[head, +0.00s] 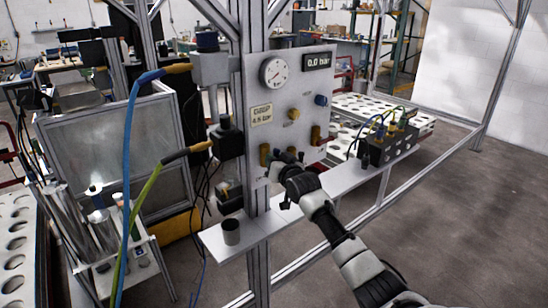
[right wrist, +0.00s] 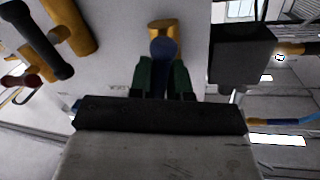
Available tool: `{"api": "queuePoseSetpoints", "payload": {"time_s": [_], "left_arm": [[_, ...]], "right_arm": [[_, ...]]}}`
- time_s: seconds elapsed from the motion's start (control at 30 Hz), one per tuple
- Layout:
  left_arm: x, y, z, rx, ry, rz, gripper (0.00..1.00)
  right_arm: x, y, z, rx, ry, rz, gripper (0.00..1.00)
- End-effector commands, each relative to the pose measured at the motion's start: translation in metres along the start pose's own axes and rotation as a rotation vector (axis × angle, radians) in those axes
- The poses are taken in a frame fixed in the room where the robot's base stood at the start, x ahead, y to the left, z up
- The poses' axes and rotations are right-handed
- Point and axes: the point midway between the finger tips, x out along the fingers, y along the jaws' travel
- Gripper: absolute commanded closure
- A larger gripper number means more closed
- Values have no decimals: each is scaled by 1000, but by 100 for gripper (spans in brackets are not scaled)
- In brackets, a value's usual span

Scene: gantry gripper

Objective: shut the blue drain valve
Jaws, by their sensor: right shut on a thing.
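The blue drain valve shows in the right wrist view as a blue handle (right wrist: 163,49) in front of a brass body (right wrist: 167,27). My right gripper (right wrist: 165,78) has its two dark green fingers on either side of the blue handle and is shut on it. In the head view my right gripper (head: 283,163) is at the lower left of the grey panel (head: 290,90), beside a brass fitting (head: 264,155). The blue handle is hidden there behind the gripper. My left gripper is not in view.
The panel carries a round gauge (head: 274,71), a display reading 0.0 bar (head: 318,61) and a blue knob (head: 321,100). Another brass valve with a black handle (right wrist: 45,40) is close by. A shelf (head: 280,217) with a dark cup (head: 231,231) runs below.

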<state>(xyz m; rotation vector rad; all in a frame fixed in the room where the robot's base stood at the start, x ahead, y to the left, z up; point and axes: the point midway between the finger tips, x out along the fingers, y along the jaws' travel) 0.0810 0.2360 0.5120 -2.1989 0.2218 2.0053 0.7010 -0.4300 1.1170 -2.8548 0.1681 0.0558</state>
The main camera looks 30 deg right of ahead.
Motion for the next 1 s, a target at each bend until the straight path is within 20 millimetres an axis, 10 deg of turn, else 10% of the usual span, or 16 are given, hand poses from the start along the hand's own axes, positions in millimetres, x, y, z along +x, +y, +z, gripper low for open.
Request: {"api": "queuePoseSetpoints", "payload": {"time_s": [1.0], "left_arm": [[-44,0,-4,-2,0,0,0]], "right_arm": [[0,3,0,942,-187,2,100]]}}
